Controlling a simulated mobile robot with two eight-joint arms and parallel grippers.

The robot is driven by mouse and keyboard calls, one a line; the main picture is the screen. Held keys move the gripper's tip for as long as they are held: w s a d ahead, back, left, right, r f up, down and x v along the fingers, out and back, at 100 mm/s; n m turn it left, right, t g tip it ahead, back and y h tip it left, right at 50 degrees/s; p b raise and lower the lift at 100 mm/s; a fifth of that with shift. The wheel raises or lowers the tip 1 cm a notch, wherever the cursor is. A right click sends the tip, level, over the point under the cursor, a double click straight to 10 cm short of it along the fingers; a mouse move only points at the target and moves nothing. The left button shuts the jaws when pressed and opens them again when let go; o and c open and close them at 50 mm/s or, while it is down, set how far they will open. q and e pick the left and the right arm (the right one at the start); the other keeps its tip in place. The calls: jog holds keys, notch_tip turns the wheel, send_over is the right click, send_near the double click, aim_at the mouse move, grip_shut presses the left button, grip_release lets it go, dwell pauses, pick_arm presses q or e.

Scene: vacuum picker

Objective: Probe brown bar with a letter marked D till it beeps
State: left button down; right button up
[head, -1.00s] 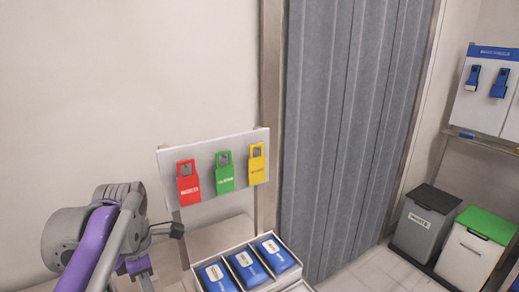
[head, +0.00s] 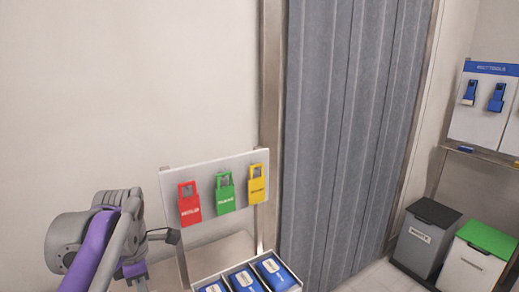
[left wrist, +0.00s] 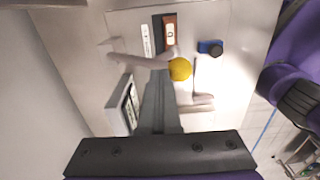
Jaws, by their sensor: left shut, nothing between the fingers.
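A yellow round piece (left wrist: 180,69) sits just right of the tip, between the gripper and the bar. My left arm shows at the lower left of the head view, where its fingertips are not clear. My right gripper is in neither view.
A framed device (left wrist: 125,105) stands left of the gripper, and a blue-and-black piece (left wrist: 210,48) lies to the right. In the head view, red (head: 189,203), green (head: 225,193) and yellow (head: 257,183) tags hang on a board above blue packs (head: 243,280). Bins (head: 427,237) stand right.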

pick_arm(q)
jog(key=shift+w+a+r+p, duration=0.25)
jog(key=shift+w+r+p, duration=0.05)
jog(key=shift+r+p, duration=0.15)
jog(key=shift+w+a+r+p, duration=0.4)
jog(key=shift+w+r, duration=0.1)
jog(key=shift+w, duration=0.15)
jog(key=shift+w+a+r, duration=0.1)
jog(key=shift+w+r, duration=0.1)
jog(key=shift+w, duration=0.1)
jog(key=shift+w+a, duration=0.1)
jog(key=shift+w, duration=0.05)
jog(key=shift+f, duration=0.1)
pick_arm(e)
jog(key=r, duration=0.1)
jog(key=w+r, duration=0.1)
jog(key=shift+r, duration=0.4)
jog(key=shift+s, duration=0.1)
